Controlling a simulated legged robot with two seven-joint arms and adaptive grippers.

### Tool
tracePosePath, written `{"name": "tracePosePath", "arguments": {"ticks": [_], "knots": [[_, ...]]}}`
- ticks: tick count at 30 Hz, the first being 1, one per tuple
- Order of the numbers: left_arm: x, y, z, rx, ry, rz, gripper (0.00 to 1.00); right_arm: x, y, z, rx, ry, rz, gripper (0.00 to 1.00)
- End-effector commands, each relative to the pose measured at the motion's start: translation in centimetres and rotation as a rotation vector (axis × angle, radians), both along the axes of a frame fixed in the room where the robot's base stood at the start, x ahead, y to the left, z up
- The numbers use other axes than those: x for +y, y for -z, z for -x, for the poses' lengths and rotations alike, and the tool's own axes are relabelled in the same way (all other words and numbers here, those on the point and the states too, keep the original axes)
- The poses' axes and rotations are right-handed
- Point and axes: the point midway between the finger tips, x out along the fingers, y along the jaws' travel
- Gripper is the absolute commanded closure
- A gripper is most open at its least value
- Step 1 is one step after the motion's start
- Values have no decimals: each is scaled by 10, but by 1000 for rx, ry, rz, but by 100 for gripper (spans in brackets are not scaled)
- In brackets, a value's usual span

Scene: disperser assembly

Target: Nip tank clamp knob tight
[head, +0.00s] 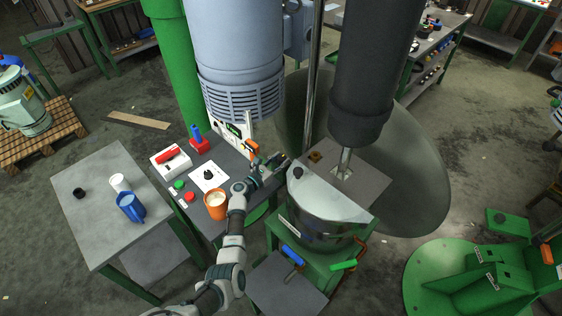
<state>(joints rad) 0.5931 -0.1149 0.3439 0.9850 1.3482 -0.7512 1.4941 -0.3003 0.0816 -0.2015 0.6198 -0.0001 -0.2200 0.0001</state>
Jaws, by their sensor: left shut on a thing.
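The steel tank (325,228) stands on a green stand below the dark mixer column, its top partly covered by a flat grey plate. A small black clamp knob (297,172) shows at the tank's upper left rim. My left arm reaches up from the bottom, and my left gripper (284,163) is at the knob from the left side. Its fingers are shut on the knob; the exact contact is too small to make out. My right gripper is not in view.
A blue jug (130,207) and white cup stand further left. A green handle (343,265) projects at the tank's front.

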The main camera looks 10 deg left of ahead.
Motion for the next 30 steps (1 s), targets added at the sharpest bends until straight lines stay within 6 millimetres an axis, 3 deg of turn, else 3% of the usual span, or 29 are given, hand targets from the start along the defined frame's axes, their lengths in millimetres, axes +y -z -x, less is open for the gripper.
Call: {"name": "tracePosePath", "arguments": {"ticks": [1,3,4,14,30], "knots": [[-3,3,1,3,8,-2,55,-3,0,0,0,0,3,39],[-3,3,1,3,7,-1,37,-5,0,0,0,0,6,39],[-3,2,1,3,7,-2,35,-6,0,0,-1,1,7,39],[-2,-2,0,0,4,-2,35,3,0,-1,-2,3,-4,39],[-1,-90,0,0,5,-1,35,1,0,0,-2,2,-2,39]]}}
